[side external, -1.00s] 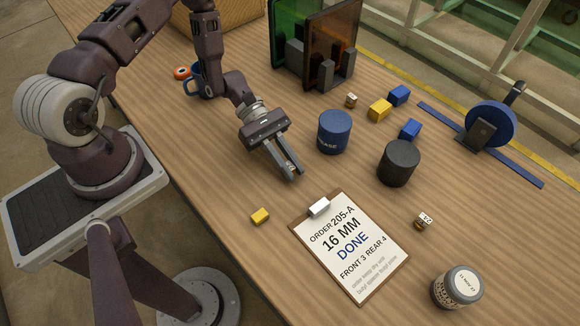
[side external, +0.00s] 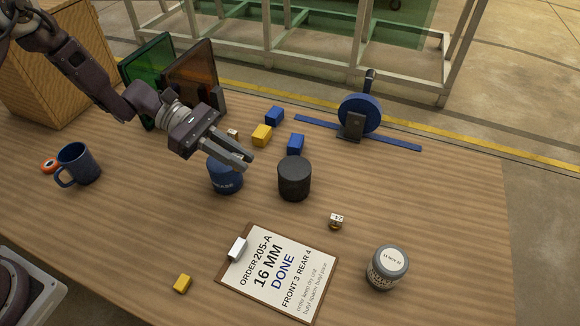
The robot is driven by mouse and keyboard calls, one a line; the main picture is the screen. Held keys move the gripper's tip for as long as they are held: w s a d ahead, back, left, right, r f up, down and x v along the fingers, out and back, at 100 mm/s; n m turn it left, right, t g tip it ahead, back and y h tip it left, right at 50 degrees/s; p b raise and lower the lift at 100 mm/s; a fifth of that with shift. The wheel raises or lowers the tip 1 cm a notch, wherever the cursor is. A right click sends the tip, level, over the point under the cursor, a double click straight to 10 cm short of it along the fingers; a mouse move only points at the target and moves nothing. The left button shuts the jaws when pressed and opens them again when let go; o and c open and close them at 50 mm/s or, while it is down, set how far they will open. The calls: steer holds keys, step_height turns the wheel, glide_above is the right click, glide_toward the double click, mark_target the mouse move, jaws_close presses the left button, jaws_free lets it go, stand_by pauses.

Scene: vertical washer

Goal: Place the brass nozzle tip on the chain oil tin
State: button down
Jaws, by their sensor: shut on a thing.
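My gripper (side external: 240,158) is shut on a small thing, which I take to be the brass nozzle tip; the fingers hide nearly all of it. The gripper is raised over the table, overlapping the blue tin (side external: 225,180) in the picture, whose visible lettering ends in "ASE". A plain black tin (side external: 294,182) stands upright just right of the fingertips, its top clear. A grey-lidded jar (side external: 386,268) with a pale label stands at the front right. No lettering readable here says chain oil, so I cannot tell by label which one is that tin.
Two small tagged pieces stand on the table, one right of centre (side external: 336,221), one behind the gripper (side external: 232,133). A clipboard (side external: 277,272) lies in front. Blue and yellow blocks (side external: 262,135), a blue wheel stand (side external: 359,115) and a mug (side external: 78,165) stand around.

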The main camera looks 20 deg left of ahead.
step_height(320, 180, up, 6)
glide_above(294, 167)
step_height(294, 167, down, 9)
steer(key=shift+d+f, duration=0.15)
steer(key=c, duration=1.4)
jaws_free()
steer(key=v, duration=1.2)
steer(key=shift+s, duration=0.2)
